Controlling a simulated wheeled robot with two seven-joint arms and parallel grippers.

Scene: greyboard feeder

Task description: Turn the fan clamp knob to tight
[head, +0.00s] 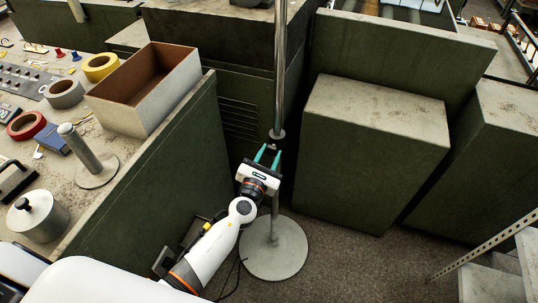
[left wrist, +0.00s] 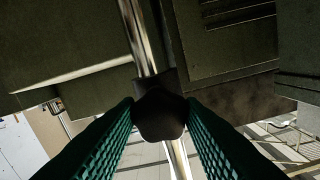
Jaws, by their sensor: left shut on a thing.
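The fan clamp knob (left wrist: 160,112) is a dark, faceted block on the chrome pole (left wrist: 140,35), seen in the middle of the left wrist view. My left gripper (head: 268,154) reaches the pole (head: 281,70) from the front in the head view, just below a grey collar (head: 277,135). Its teal fingers stand on both sides of the knob and are shut on it. In the head view the knob is mostly hidden by the gripper. The knob's angle and tightness cannot be told. My right gripper is not in view.
The pole rises from a round grey base (head: 273,250) on the carpet. Dark green cabinets (head: 372,150) stand close behind and right. At left, a workbench (head: 75,185) holds an open box (head: 145,88), tape rolls (head: 65,93) and a lidded metal pot (head: 38,215).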

